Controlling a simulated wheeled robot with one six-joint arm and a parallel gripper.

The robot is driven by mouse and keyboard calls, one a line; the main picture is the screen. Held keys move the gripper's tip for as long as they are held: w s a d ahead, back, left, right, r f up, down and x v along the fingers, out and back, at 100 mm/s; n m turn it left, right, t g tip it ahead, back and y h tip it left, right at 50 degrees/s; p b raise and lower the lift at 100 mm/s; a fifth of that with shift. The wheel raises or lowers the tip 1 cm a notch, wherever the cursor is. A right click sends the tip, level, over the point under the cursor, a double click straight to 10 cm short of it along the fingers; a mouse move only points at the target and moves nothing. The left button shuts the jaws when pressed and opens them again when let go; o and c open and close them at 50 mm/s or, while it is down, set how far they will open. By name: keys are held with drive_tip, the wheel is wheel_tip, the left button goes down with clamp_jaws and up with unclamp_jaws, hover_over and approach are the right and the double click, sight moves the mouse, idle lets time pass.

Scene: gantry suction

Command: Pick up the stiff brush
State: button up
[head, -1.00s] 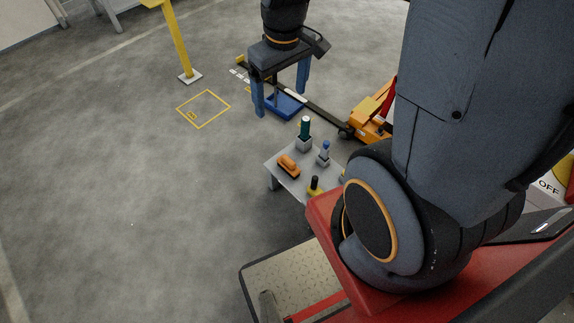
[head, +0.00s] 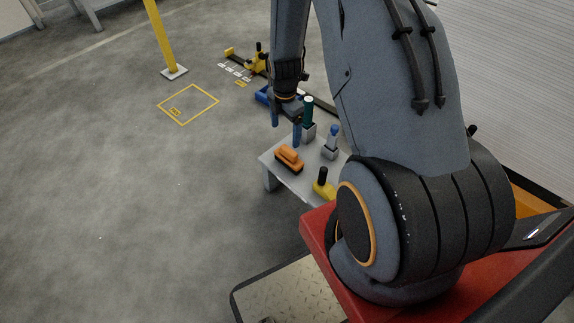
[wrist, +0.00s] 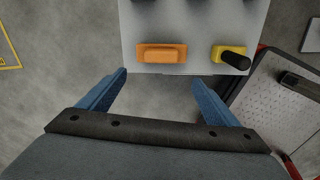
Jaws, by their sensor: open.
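The stiff brush appears to be the orange-topped block with a dark underside (head: 289,157), lying on the grey table near its left edge in the head view. In the wrist view its orange top (wrist: 161,53) lies near the table's edge, just beyond and between my fingertips. My gripper (head: 286,126) is open and empty, with its blue fingers above and behind the brush in the head view. The wrist view also shows both fingers of my gripper (wrist: 160,78) spread apart, not touching the brush.
On the table (head: 306,182) stand a yellow tool with a black handle (head: 323,185), a green cylinder in a grey block (head: 308,112) and a blue-topped item (head: 332,142). The yellow tool (wrist: 232,57) is right of the brush in the wrist view. Floor left of the table is clear.

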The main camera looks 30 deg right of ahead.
drive_tip(key=n+b, duration=0.1)
hover_over(289, 150)
drive_tip(key=f, duration=0.5)
drive_tip(key=shift+w+a, duration=0.3)
drive_tip(key=shift+w, duration=0.05)
drive_tip(key=f, duration=0.2)
drive_tip(key=f+b, duration=0.1)
drive_tip(key=f, duration=0.4)
drive_tip(key=shift+s+d+f+b, duration=0.25)
drive_tip(key=shift+d+b, duration=0.05)
drive_tip(key=shift+b, duration=0.05)
drive_tip(key=shift+r, duration=0.1)
drive_tip(key=c, duration=1.1)
